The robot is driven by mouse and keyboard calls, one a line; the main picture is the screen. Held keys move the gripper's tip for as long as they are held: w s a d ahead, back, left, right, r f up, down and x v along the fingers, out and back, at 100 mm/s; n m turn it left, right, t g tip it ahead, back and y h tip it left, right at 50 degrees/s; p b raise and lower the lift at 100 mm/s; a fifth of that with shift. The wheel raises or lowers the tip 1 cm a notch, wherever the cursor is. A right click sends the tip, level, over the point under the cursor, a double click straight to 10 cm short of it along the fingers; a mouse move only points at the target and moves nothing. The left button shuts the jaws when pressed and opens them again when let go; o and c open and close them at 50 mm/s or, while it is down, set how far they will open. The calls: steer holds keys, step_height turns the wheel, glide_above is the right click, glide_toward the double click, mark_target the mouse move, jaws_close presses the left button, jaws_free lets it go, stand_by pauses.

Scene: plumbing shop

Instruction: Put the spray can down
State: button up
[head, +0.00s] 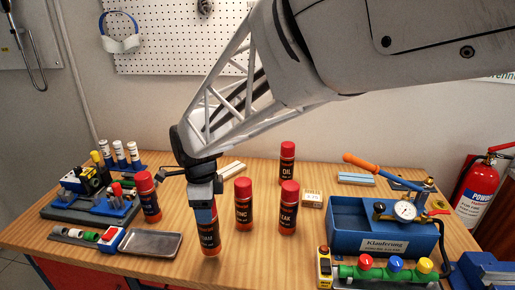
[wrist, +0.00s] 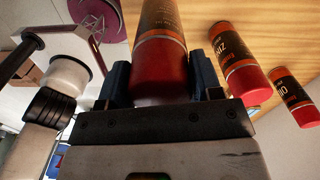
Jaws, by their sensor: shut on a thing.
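My gripper (head: 204,200) points down over the front middle of the workbench. It is shut on a dark spray can with a red cap (head: 209,236), which is upright in the head view. The jaws hide part of its top. In the wrist view the same can (wrist: 161,50) sits between the two blue-grey fingers of my gripper (wrist: 161,82). I cannot tell whether its base touches the wood or hangs just above it.
Similar red-capped cans stand close right (head: 243,205), further right (head: 288,210), behind (head: 287,163) and left (head: 147,198). A metal tray (head: 150,244) lies left, a blue gauge case (head: 350,240) right. Bare bench (head: 255,265) shows in front.

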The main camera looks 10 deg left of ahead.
steer(key=shift+w+a+f, duration=0.1)
steer(key=shift+w+a, duration=0.6)
steer(key=shift+w, duration=0.2)
steer(key=shift+w+a+f, duration=0.1)
steer(key=shift+w+a, duration=0.6)
steer(key=shift+w, duration=0.25)
steer(key=shift+w+a+f, duration=0.15)
steer(key=shift+f, duration=0.75)
steer(key=shift+w+a+f, duration=0.1)
steer(key=shift+f, duration=0.95)
steer(key=o, duration=1.4)
steer(key=shift+r, duration=6.15)
